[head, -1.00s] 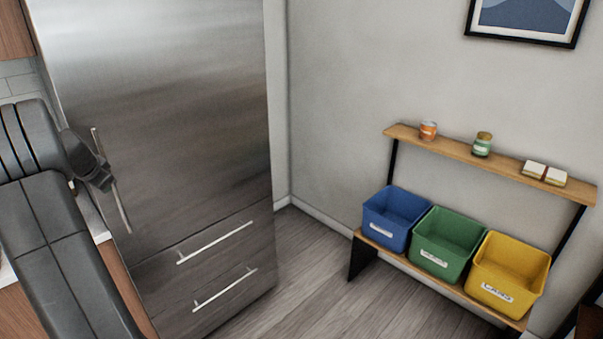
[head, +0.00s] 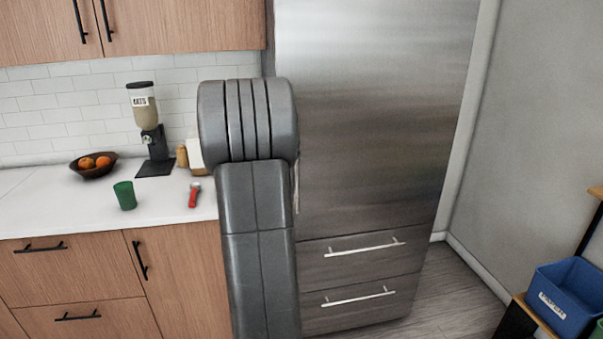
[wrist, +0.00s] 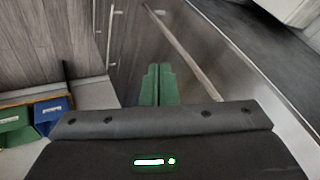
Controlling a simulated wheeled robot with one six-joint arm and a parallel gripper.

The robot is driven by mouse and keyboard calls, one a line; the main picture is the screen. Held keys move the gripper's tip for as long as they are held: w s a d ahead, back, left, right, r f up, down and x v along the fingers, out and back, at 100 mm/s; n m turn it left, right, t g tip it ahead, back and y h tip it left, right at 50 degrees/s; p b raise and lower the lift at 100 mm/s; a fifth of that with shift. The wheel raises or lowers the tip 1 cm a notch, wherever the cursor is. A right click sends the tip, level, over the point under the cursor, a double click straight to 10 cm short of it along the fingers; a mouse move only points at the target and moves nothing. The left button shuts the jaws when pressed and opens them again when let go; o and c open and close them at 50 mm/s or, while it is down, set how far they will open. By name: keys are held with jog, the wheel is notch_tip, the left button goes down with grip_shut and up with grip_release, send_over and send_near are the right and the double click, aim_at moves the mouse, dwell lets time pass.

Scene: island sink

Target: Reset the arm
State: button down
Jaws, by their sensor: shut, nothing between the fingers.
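My gripper (wrist: 158,85) shows in the wrist view, its two green fingers pressed together with nothing between them. In the head view my arm stands upright in front of the left side of the steel fridge (head: 380,110) and hides the gripper. In the wrist view a long metal bar handle (wrist: 188,48) runs just beyond and to the right of the fingertips. I cannot tell whether the fingers touch it.
A blue bin (head: 568,297) stands at the right. Floor (head: 450,300) beside the fridge is clear.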

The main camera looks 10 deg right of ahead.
jog(key=v, duration=0.4)
jog(key=shift+w+a, duration=0.1)
jog(key=shift+a, duration=0.25)
